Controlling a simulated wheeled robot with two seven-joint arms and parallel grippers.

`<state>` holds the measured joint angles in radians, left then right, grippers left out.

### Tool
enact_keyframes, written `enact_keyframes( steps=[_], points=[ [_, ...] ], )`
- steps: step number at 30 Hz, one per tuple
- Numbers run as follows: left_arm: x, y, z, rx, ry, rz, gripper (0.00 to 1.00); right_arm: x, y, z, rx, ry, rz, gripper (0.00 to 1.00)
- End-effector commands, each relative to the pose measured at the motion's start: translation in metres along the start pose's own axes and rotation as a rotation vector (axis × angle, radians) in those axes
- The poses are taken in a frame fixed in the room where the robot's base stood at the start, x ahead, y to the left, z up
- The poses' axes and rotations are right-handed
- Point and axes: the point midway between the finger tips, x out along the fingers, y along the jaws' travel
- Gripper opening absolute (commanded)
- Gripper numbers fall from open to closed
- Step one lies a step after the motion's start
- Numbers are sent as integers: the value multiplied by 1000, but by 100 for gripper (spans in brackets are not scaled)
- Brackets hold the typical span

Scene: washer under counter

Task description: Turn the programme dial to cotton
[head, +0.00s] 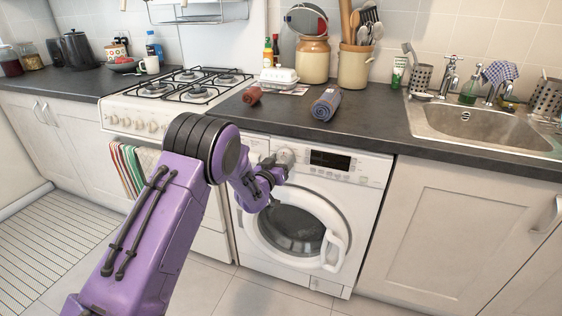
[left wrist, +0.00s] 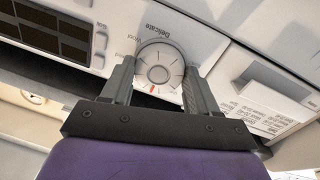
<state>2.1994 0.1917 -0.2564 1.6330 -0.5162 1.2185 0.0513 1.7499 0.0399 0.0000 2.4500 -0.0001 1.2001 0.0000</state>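The washing machine (head: 372,172) stands under the counter with its round door (head: 332,255) closed. Its white programme dial (head: 284,156) is on the upper left of the front panel, and it fills the middle of the left wrist view (left wrist: 159,70). A red mark on the dial points toward the bottom of that view. The word "Delicate" is printed above the dial there; other labels are partly hidden or unreadable. My left gripper (head: 282,173) is at the dial. In the left wrist view its fingers (left wrist: 160,82) flank the dial closely and appear shut on it. My right gripper is not in view.
A dark display (head: 338,161) lies right of the dial. The detergent drawer (left wrist: 265,85) is close beside the gripper. The dark counter (head: 395,125) overhangs the panel and holds a rolled blue towel (head: 326,104). The hob (head: 190,88) is left and the sink (head: 470,122) is right.

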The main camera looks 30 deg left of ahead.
Motion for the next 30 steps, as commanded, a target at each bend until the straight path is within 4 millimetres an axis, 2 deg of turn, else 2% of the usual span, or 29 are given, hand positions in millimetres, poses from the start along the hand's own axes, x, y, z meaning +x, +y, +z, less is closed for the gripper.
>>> enact_keyframes(
  steps=[11,30],
  points=[
    [0,1,0,75,-7,1,29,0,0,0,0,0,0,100],
    [0,1,0,541,-48,-7,29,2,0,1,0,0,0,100]
  ],
)
